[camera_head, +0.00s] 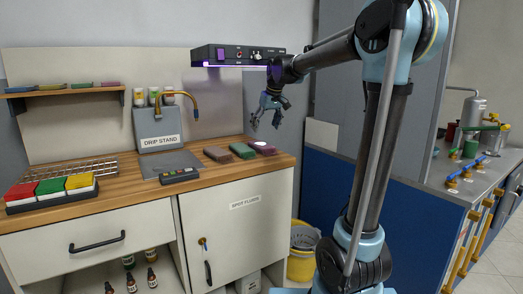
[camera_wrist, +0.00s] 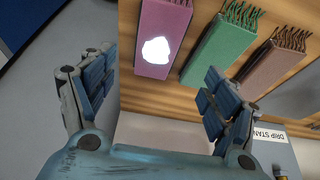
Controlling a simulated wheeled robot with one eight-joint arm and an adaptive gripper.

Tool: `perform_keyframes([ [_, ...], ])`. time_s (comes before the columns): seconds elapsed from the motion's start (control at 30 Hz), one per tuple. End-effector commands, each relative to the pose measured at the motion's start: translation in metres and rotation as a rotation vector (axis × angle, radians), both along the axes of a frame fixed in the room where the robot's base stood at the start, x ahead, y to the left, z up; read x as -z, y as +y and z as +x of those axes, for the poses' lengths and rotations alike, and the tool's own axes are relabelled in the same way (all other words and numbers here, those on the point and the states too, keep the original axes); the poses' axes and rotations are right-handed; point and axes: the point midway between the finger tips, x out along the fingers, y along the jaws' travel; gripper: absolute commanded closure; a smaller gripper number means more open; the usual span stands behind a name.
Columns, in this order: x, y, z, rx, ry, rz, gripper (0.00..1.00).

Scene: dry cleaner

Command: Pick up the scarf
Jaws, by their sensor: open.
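Three fringed blocks that look like folded scarves lie side by side at the right end of the wooden counter. The purple one (camera_head: 265,151) has a bright white patch on top; it also shows in the wrist view (camera_wrist: 178,20). The green one (camera_head: 242,151) is in the middle, and also in the wrist view (camera_wrist: 217,52). The brown one (camera_head: 217,154) is beside it, also in the wrist view (camera_wrist: 271,66). I cannot tell which is the scarf meant. My gripper (camera_head: 266,118) is open and empty, above the counter near the purple block; its spread fingers show in the wrist view (camera_wrist: 160,72).
A drip stand (camera_head: 158,128) with a curved tap stands behind on the counter (camera_head: 125,180). A dark control box (camera_head: 236,55) with a purple-lit underside hangs above. A yellow bucket (camera_head: 301,264) stands on the floor. A blue-fronted counter (camera_head: 410,220) is at right.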

Motion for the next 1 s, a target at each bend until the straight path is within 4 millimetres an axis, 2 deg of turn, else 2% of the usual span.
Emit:
perform_keyframes([
  [0.2, 0.031, 0.007, 0.011, 0.000, 0.000, 0.000, 0.20],
  [0.47, 0.045, 0.010, 0.016, 0.000, 0.000, 0.000, 0.20],
  [0.8, 0.083, 0.016, 0.033, 0.000, 0.000, 0.000, 0.20],
  [1.0, 0.088, 0.017, 0.034, 0.000, 0.000, 0.000, 0.20],
])
